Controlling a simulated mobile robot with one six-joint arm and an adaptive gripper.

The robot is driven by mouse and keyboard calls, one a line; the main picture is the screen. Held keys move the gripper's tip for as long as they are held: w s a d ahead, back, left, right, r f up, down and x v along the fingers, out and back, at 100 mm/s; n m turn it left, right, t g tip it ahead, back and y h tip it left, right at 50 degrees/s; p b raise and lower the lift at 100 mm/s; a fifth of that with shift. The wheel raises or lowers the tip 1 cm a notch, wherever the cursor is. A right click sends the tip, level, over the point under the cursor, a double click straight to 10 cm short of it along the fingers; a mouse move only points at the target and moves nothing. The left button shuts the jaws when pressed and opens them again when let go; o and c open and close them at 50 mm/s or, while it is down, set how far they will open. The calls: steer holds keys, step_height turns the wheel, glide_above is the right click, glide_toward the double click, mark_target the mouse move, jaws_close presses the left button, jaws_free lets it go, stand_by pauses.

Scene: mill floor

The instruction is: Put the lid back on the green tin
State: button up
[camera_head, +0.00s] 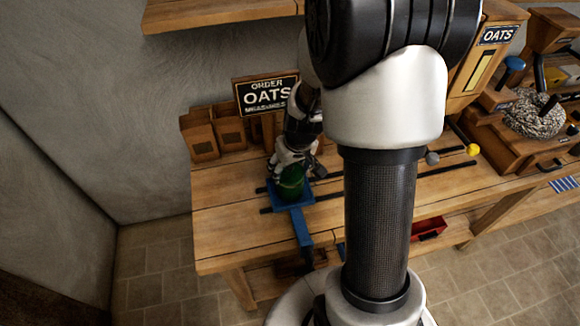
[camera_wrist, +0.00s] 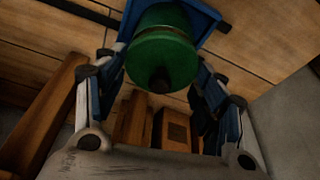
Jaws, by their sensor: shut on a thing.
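The green tin (camera_head: 291,186) stands on a blue holder (camera_head: 303,228) at the left part of the bench in the head view. In the wrist view the tin (camera_wrist: 166,15) shows beyond a round green lid (camera_wrist: 160,52) with a dark knob in its middle. My gripper (camera_head: 293,164) is over the tin, its fingers on either side of the lid, shut on it. In the wrist view my gripper (camera_wrist: 161,62) frames the lid. A dark line shows between lid and tin; I cannot tell whether the lid is seated.
An "ORDER OATS" sign (camera_head: 267,95) and wooden boxes (camera_head: 200,136) stand behind the tin. Dark rails run along the bench (camera_head: 225,232), with a yellow knob (camera_head: 473,150) farther right. A red tray (camera_head: 429,229) is below. Bare wood lies left of the tin.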

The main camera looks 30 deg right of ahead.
steer(key=o, duration=1)
steer(key=shift+o, duration=0.2)
steer(key=shift+o, duration=1.3)
steer(key=shift+r+p, duration=2.65)
steer(key=shift+r, duration=0.9)
